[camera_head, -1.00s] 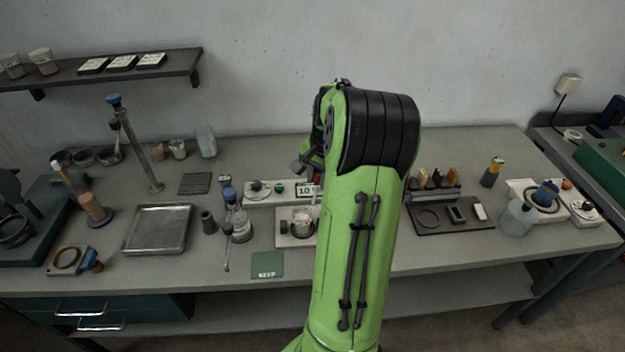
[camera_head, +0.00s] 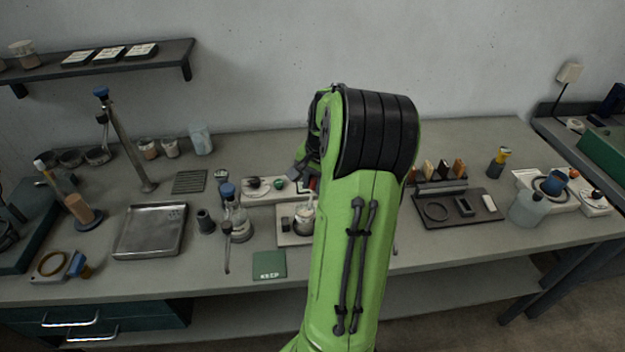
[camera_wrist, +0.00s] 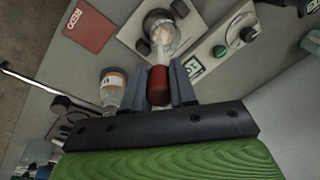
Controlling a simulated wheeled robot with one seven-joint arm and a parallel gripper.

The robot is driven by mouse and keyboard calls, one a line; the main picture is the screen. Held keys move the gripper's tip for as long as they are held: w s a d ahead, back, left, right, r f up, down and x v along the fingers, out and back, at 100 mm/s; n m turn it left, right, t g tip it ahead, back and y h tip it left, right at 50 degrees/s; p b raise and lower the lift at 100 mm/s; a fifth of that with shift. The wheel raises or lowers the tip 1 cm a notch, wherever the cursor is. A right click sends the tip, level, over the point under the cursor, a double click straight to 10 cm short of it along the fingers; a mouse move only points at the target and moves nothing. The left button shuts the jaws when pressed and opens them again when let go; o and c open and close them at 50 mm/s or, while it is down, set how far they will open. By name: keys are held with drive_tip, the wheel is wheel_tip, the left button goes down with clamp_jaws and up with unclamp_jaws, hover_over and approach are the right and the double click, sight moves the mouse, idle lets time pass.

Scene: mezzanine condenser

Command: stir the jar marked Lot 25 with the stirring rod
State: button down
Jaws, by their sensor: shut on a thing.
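My gripper (camera_wrist: 166,84) is shut on a red-brown handle (camera_wrist: 158,88), seen between its fingers in the wrist view. A pale, clear shaft, apparently the stirring rod (camera_wrist: 159,57), runs from the handle toward an open glass jar (camera_wrist: 157,25) with pale contents. Its tip appears to be at or inside the jar's mouth; depth is hard to tell. The jar (camera_head: 302,217) stands on a light square plate (camera_head: 285,238) in the head view, partly hidden by my arm. My gripper (camera_head: 303,172) is mostly hidden there. No Lot 25 mark is readable.
A jar with an orange band (camera_wrist: 111,88) stands close beside my gripper. A control panel with knobs (camera_wrist: 228,45) lies behind the plate. A flask (camera_head: 238,225) and metal tray (camera_head: 150,232) stand left; a green card (camera_head: 268,265) lies in front; a red card (camera_wrist: 88,27) shows in the wrist view.

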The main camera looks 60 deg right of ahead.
sight(310, 206)
drive_tip(key=b+x, duration=0.1)
drive_tip(key=x, duration=0.2)
drive_tip(key=shift+w, duration=0.15)
drive_tip(key=shift+b+x, duration=1.85)
drive_tip(key=shift+x, duration=0.45)
